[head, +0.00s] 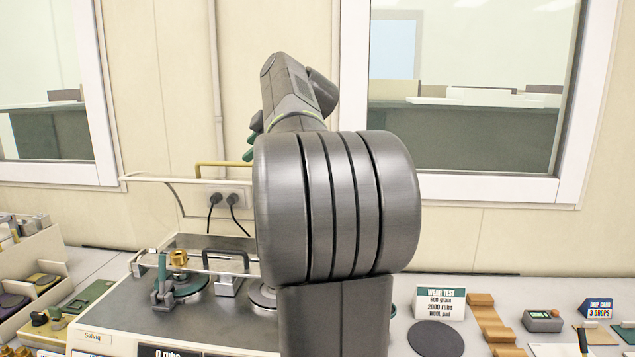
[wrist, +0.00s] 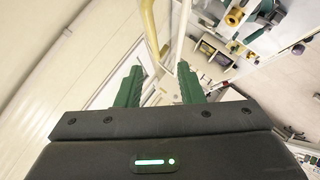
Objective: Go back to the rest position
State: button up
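My gripper (wrist: 160,80) shows in the wrist view with its two green fingers apart and nothing held between them. In the head view my raised arm hides most of it; only green finger parts (head: 253,138) show at the arm's left side, in front of the wall. Below stands the Selviq rub tester (head: 120,305), with a brass weight (head: 178,258) on its left arm. Its cover frame (head: 150,179) with a yellow handle (head: 212,163) appears raised. The handle also shows beyond the fingers in the wrist view (wrist: 149,28); I cannot tell the exact gap.
On the right are a WEAR TEST card (head: 440,302), a dark round pad (head: 436,339), tan blocks (head: 490,322), a small grey device (head: 542,320) and a drop card (head: 597,308). A divided tray (head: 35,255) stands at left. Wall and windows are close behind.

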aim_at(231, 182)
jog(key=p+x, duration=0.3)
jog(key=x, duration=0.9)
jog(key=shift+s+a, duration=0.1)
jog(key=shift+s+d, duration=0.15)
jog(key=shift+d, duration=0.2)
jog(key=shift+a, duration=0.1)
